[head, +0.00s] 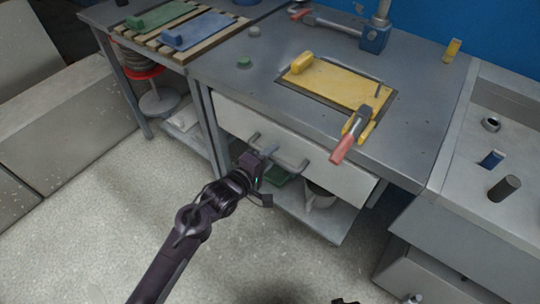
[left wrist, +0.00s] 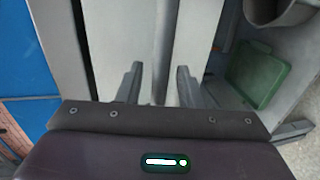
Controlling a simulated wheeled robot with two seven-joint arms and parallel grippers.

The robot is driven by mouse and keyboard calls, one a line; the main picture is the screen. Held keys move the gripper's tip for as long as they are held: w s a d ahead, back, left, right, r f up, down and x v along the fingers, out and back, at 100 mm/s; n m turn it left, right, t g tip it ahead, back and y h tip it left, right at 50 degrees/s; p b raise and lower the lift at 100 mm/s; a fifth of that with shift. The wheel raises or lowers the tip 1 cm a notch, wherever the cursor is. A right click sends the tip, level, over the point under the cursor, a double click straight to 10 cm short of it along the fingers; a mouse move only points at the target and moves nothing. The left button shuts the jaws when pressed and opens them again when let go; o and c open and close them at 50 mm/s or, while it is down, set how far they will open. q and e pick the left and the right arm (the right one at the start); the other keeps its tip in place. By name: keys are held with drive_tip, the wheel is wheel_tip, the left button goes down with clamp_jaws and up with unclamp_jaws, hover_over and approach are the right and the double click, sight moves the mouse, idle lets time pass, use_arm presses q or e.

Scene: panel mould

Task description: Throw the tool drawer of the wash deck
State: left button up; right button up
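A pale grey drawer front (head: 325,165) sits under the grey bench top (head: 300,100), close below its edge. It carries a grey bar handle (head: 292,163), which also shows as an upright strip in the left wrist view (left wrist: 163,45). My left gripper (head: 266,177) is at the handle's middle, fingers apart. In the left wrist view its two fingers (left wrist: 159,85) stand either side of the strip, with gaps visible; I cannot tell whether either touches.
A yellow board (head: 340,84) with a red-handled clamp (head: 350,138) lies on the bench. A slatted rack with green (head: 150,22) and blue boards (head: 200,30) is at left. A basin unit (head: 460,235) stands right. Floor in front is clear.

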use_arm(q)
drive_tip(key=shift+w, duration=0.1)
clamp_jaws()
idle(0.3)
use_arm(e)
drive_tip(key=s+p, duration=0.6)
drive_tip(key=s, duration=0.7)
use_arm(q)
drive_tip(key=f+p+v, duration=0.2)
drive_tip(key=p+v, duration=0.2)
drive_tip(key=v, duration=0.7)
drive_tip(key=s+f+p+v, duration=0.1)
drive_tip(key=f+p+v, duration=0.2)
drive_tip(key=v, duration=0.9)
drive_tip(key=shift+s+a+p, duration=0.15)
drive_tip(key=shift+a+p, duration=0.2)
drive_tip(key=shift+p, duration=0.1)
use_arm(e)
wheel_tip(320, 180, up, 7)
drive_tip(key=shift+s+d+g, duration=0.4)
drive_tip(key=shift+d, duration=0.05)
drive_tip(key=shift+f, duration=0.15)
